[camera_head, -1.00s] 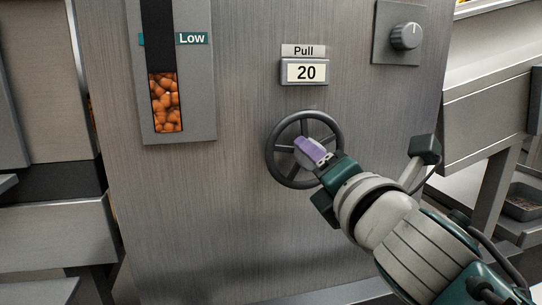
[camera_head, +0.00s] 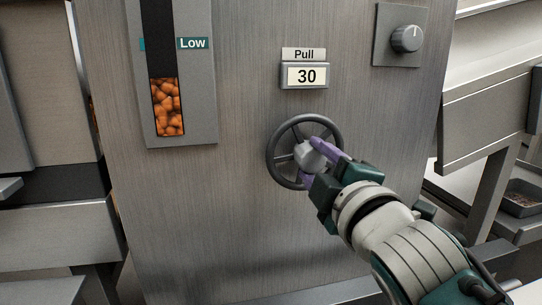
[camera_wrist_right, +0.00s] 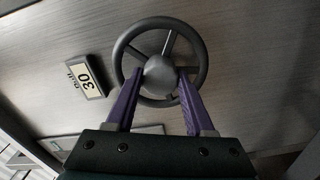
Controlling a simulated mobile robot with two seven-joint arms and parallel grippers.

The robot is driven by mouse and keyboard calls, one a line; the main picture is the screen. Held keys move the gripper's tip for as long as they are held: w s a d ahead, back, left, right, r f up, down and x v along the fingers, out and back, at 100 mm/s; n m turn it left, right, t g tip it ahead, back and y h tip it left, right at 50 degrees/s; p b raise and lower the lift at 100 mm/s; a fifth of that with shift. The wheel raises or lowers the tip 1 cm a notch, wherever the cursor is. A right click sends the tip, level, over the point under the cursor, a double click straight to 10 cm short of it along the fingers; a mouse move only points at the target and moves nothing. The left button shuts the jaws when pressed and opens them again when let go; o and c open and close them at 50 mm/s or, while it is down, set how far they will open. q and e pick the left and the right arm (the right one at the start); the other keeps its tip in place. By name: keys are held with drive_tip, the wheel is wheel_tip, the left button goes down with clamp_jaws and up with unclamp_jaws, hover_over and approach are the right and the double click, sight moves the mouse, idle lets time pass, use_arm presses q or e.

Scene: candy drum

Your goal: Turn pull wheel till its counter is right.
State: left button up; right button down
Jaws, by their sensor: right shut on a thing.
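The pull wheel (camera_head: 278,133) is a dark round handwheel with spokes on the metal panel. Its grey hub (camera_head: 308,156) stands out at the centre. The counter (camera_head: 306,76) above it is labelled "Pull" and reads 30; it also shows sideways in the right wrist view (camera_wrist_right: 88,84). My right gripper (camera_head: 317,158) has purple fingers and comes in from the lower right. In the right wrist view its fingers (camera_wrist_right: 159,78) lie on either side of the round hub (camera_wrist_right: 159,72), shut on it. My left gripper is not in view.
A tall window (camera_head: 167,105) at the left holds orange candies below a "Low" mark (camera_head: 193,43). A grey knob (camera_head: 406,38) sits on a plate at the upper right. Metal shelving (camera_head: 490,95) stands right of the panel. The panel below the wheel is bare.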

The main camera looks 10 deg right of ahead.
drive_tip(key=m+p, duration=0.1)
drive_tip(key=m, duration=0.3)
drive_tip(key=shift+r+m+p, duration=0.1)
drive_tip(key=shift+m+p, duration=0.2)
drive_tip(key=m+p, duration=0.1)
drive_tip(key=m, duration=0.3)
drive_tip(key=shift+m+p, duration=0.3)
drive_tip(key=shift+p, duration=0.05)
drive_tip(key=m+p, duration=0.1)
drive_tip(key=m, duration=0.2)
drive_tip(key=shift+m+p, duration=0.4)
drive_tip(key=shift+m, duration=1.8)
drive_tip(key=shift+c, duration=1.3)
unclamp_jaws()
